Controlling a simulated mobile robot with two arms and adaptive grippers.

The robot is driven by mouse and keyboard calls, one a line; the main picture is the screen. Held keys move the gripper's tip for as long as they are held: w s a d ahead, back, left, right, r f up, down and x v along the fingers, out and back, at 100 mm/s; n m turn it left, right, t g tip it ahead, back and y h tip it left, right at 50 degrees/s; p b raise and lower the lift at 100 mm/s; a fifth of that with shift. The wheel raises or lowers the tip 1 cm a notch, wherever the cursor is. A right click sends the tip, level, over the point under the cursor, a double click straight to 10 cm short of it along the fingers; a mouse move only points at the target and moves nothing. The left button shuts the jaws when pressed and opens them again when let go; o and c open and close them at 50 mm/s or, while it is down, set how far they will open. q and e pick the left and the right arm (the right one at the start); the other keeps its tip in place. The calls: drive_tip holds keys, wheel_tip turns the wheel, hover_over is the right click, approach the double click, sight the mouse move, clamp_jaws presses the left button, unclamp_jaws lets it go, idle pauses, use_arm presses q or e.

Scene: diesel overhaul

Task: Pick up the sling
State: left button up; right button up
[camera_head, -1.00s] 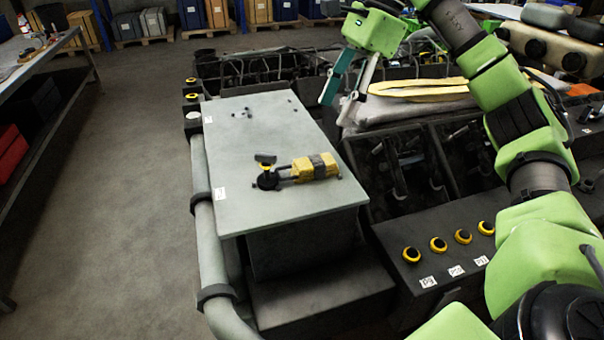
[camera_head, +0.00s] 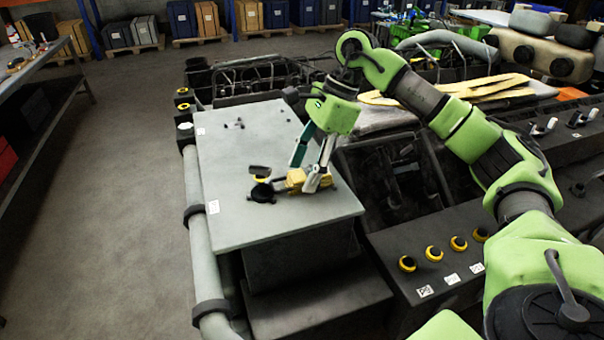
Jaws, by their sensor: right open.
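A yellow bundle (camera_head: 295,180) with a black round fitting (camera_head: 262,192) at its left end lies on the grey tabletop (camera_head: 235,225). It may be the sling, but I cannot tell for sure. My right gripper (camera_head: 304,177) is open and points down over the yellow bundle. Its teal finger is on the left and its pale finger on the right, and they hide part of the bundle. I cannot tell whether the fingers touch it. My left gripper is not in view.
Several small dark parts (camera_head: 236,124) lie at the tabletop's far side. Long flat yellow strips (camera_head: 490,90) lie at the back right. A dark frame (camera_head: 395,175) stands right of the table, with yellow-ringed buttons (camera_head: 433,253) in front. A pipe (camera_head: 196,240) runs along the table's left side.

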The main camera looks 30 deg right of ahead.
drive_tip(key=shift+x, duration=0.9)
drive_tip(key=c, duration=1.4)
drive_tip(key=shift+r, duration=0.1)
drive_tip(key=shift+c, duration=0.2)
drive_tip(key=shift+r+b, duration=0.45)
drive_tip(key=shift+r, duration=0.05)
drive_tip(key=r, duration=0.1)
drive_tip(key=r+b, duration=0.1)
drive_tip(key=shift+s+r+b, duration=0.25)
drive_tip(key=shift+r+b, duration=0.05)
drive_tip(key=shift+r, duration=0.05)
drive_tip(key=s+a+r+p, duration=0.2)
drive_tip(key=s+r, duration=1.1)
drive_tip(key=r, duration=0.1)
drive_tip(key=shift+a+r+p, duration=0.2)
drive_tip(key=shift+p, duration=0.15)
